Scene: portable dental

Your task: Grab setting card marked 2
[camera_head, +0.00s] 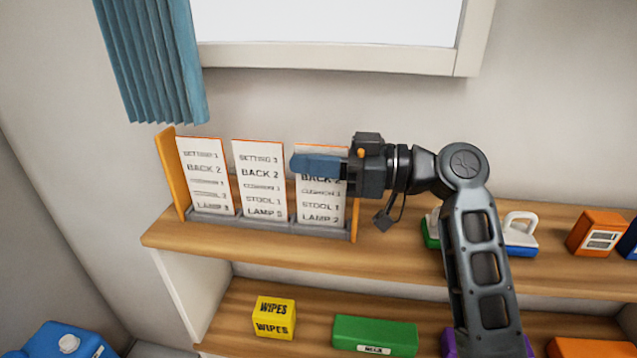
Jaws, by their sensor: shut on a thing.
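Three white cards with orange top edges stand upright in a grey rack (272,223) on the wooden shelf. The right card (321,206) shows "BACK 2", "STOOL 1" and "LAMP 2". Its heading is hidden behind my gripper (304,164). My gripper's blue fingers come from the right across the upper part of the right card and are shut on it. The card still stands in the rack.
Orange end panels (172,175) bound the rack. A white handled item (520,232) and an orange box (597,233) stand on the right of the same shelf. Below are a yellow wipes box (274,318) and a green box (375,335). A blue curtain (155,60) hangs above left.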

